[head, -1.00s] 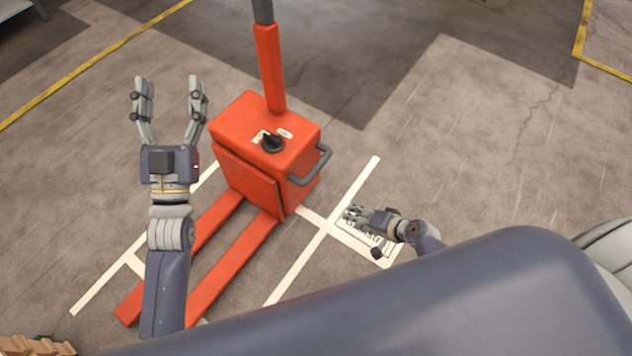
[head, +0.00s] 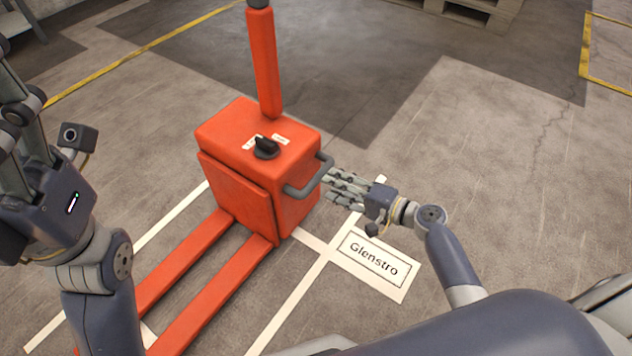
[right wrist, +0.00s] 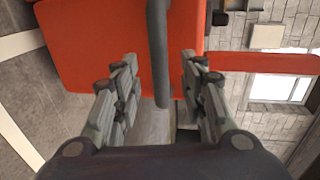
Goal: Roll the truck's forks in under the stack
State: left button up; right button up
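The orange pallet truck (head: 240,190) stands upright on the floor, with its two forks (head: 215,282) pointing to the lower left. A black knob (head: 265,147) sits on its top. A grey side handle (head: 322,177) is on its right side. My right gripper (head: 332,187) is open right beside this handle. In the right wrist view the handle bar (right wrist: 157,50) runs between the open fingers (right wrist: 160,85), with a gap on both sides. My left gripper is at the left edge, partly cut off, and its finger opening is not clear. No stack shows clearly.
White floor lines (head: 310,262) mark a bay around the truck. A floor label reading "Glenstro" (head: 374,258) lies to the right. A wooden pallet (head: 478,10) is at the far top. Yellow lines (head: 125,58) cross the floor. The floor right of the truck is clear.

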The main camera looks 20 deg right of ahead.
aim_at(316, 179)
jog(key=b+x, duration=0.1)
jog(key=x, duration=0.5)
jog(key=shift+w+a+f+b, duration=0.1)
jog(key=shift+w+a+b, duration=0.15)
jog(key=shift+b, duration=0.1)
grip_shut()
